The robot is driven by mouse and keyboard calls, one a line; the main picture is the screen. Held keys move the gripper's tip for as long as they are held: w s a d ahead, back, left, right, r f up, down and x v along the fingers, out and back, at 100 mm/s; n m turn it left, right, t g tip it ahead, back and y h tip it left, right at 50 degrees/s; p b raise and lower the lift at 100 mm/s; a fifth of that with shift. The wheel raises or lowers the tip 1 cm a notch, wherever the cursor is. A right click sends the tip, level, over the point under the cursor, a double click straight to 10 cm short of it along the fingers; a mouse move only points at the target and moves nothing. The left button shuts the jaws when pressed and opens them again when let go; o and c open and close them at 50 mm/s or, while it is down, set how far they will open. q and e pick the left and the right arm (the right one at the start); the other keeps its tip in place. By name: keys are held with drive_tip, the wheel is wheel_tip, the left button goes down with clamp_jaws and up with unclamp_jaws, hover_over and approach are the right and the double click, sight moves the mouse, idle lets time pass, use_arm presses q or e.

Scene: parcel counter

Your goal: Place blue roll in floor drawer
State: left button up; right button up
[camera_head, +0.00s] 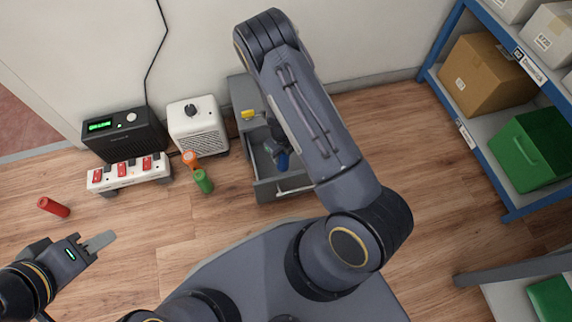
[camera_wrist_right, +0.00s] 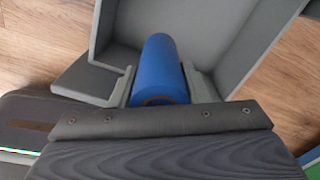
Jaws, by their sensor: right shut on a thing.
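The blue roll (camera_wrist_right: 160,68) is clamped between the two grey fingers of my right gripper (camera_wrist_right: 160,88) in the right wrist view. In the head view the blue roll (camera_head: 283,161) shows small at the open floor drawer (camera_head: 284,187), partly hidden by my right arm. The grey drawer (camera_wrist_right: 228,45) walls and floor lie just beyond the roll in the wrist view. I cannot tell whether the roll touches the drawer bottom. My left gripper (camera_head: 98,243) is empty above the floor at the lower left; its finger gap is unclear.
A green roll (camera_head: 203,181), an orange piece (camera_head: 190,158) and a red roll (camera_head: 53,207) are on the left side. A power strip (camera_head: 130,173), black box (camera_head: 124,134) and white heater-like box (camera_head: 198,127) stand by the wall. A blue-framed shelf (camera_head: 480,160) stands right.

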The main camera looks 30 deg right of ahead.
sight(283, 167)
wheel_tip(283, 167, down, 10)
drive_tip(key=b, duration=0.5)
drive_tip(key=shift+r, duration=0.1)
drive_tip(key=o, duration=0.6)
drive_tip(key=shift+f, duration=0.2)
drive_tip(key=o, duration=0.4)
drive_tip(key=shift+o, duration=0.2)
